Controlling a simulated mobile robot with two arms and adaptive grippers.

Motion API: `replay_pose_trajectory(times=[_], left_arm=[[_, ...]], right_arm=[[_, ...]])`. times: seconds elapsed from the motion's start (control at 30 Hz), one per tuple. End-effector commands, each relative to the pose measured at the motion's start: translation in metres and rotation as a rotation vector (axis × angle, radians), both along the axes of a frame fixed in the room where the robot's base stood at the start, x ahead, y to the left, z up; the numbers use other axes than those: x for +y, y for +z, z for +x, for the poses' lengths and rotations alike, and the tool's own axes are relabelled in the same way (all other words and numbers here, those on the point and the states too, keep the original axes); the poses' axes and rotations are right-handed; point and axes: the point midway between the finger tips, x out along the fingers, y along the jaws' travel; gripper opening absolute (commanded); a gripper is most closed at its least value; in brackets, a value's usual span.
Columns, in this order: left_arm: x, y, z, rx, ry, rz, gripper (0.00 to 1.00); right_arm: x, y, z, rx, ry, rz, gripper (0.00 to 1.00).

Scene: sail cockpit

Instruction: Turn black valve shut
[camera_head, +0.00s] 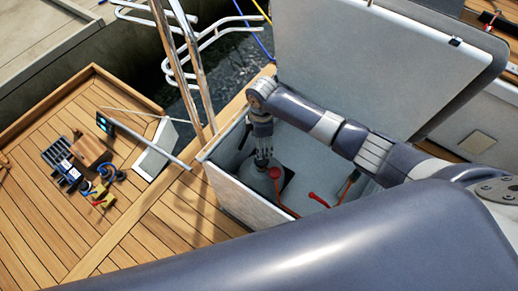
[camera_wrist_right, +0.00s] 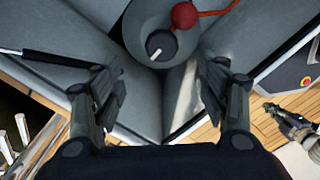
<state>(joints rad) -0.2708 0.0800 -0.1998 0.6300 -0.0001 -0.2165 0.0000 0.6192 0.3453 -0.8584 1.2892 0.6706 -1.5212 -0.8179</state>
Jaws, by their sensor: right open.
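In the right wrist view, the black valve (camera_wrist_right: 160,46) is a dark round knob with a short white mark. It sits on a grey cylinder beside a red ball (camera_wrist_right: 184,15). My right gripper (camera_wrist_right: 163,80) is open and empty, with its fingers spread left and right; the knob lies ahead, between their lines, apart from both. In the head view, my right arm reaches into an open white locker (camera_head: 225,192), with the right gripper (camera_head: 263,158) pointing down inside. The knob cannot be made out there. My left gripper is not in view.
The raised locker lid (camera_head: 350,60) stands behind my right arm. Red-handled parts (camera_head: 317,199) lie inside, near the locker walls. Metal rails (camera_head: 180,60) rise left of it. Several small items, including a wooden block (camera_head: 90,149), lie on the wooden deck at left.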

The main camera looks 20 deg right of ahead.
Motion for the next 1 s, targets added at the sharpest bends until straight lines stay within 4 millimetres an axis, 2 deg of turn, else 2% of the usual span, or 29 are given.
replay_pose_trajectory(times=[0.2, 0.33, 0.47, 0.6, 0.8, 1.0], left_arm=[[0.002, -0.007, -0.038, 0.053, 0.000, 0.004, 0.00], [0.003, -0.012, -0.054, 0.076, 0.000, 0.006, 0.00], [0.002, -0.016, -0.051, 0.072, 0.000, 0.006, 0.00], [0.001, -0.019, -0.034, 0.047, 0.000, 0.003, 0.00], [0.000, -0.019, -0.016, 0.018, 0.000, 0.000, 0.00], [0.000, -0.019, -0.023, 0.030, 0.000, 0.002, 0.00]], right_arm=[[0.000, -0.033, -0.001, 0.003, -0.001, -0.003, 0.67], [-0.001, -0.059, -0.001, 0.003, -0.002, -0.002, 0.67], [-0.001, -0.080, -0.001, 0.001, -0.002, -0.002, 0.67], [-0.001, -0.096, -0.001, 0.001, -0.002, -0.002, 0.67], [-0.001, -0.105, 0.000, -0.001, -0.002, -0.002, 0.67], [-0.001, -0.105, 0.000, -0.001, -0.002, -0.002, 0.67]])
